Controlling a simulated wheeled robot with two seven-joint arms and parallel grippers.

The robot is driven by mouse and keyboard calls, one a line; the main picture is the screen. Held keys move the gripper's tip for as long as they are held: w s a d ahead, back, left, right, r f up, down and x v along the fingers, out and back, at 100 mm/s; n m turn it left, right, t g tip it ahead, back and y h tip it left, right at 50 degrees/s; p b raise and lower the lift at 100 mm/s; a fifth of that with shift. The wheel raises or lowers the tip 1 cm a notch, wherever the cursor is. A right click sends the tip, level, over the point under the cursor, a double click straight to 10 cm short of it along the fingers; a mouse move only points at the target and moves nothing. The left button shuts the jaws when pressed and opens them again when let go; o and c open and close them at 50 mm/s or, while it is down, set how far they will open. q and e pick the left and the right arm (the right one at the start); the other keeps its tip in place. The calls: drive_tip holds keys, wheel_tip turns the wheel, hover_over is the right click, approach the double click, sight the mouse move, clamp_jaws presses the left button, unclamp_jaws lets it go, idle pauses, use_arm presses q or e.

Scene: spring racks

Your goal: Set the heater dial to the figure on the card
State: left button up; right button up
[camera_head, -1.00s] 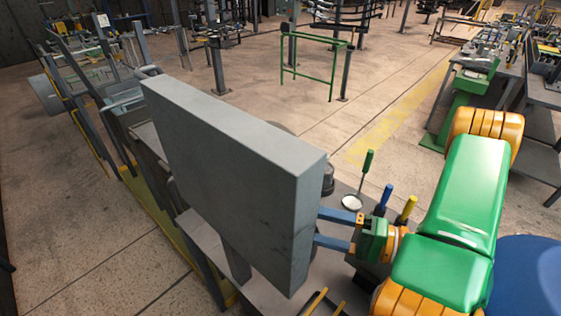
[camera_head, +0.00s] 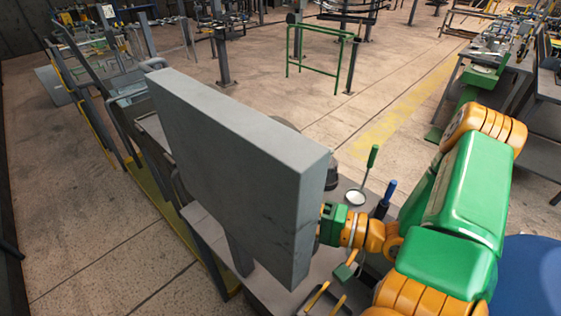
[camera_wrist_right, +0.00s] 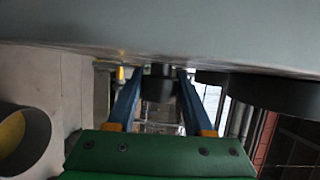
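A large grey box (camera_head: 235,165), seen from its back and side, stands on the bench in the head view; its front is hidden. My right gripper's body (camera_head: 332,222) is at the box's right edge, its fingers hidden behind it. In the right wrist view my right gripper (camera_wrist_right: 158,78) has its blue fingers apart, one on each side of a small dark knob (camera_wrist_right: 158,88) under a grey surface (camera_wrist_right: 160,40). Narrow gaps seem to show beside the knob. No figure or card can be read. My left gripper is out of view.
A larger dark round part (camera_wrist_right: 265,93) sits right of the knob in the wrist view. A green-handled tool (camera_head: 372,160), a blue-handled one (camera_head: 387,195) and yellow handles (camera_head: 318,297) are on the bench (camera_head: 215,240) near my right arm.

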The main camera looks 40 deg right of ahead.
clamp_jaws()
drive_tip(key=shift+g, duration=0.3)
drive_tip(key=m+g+h, duration=0.1)
drive_tip(key=g, duration=0.2)
drive_tip(key=shift+m+g+h, duration=0.4)
drive_tip(key=shift+m+g, duration=0.1)
drive_tip(key=shift+g, duration=0.8)
drive_tip(key=o, duration=0.9)
unclamp_jaws()
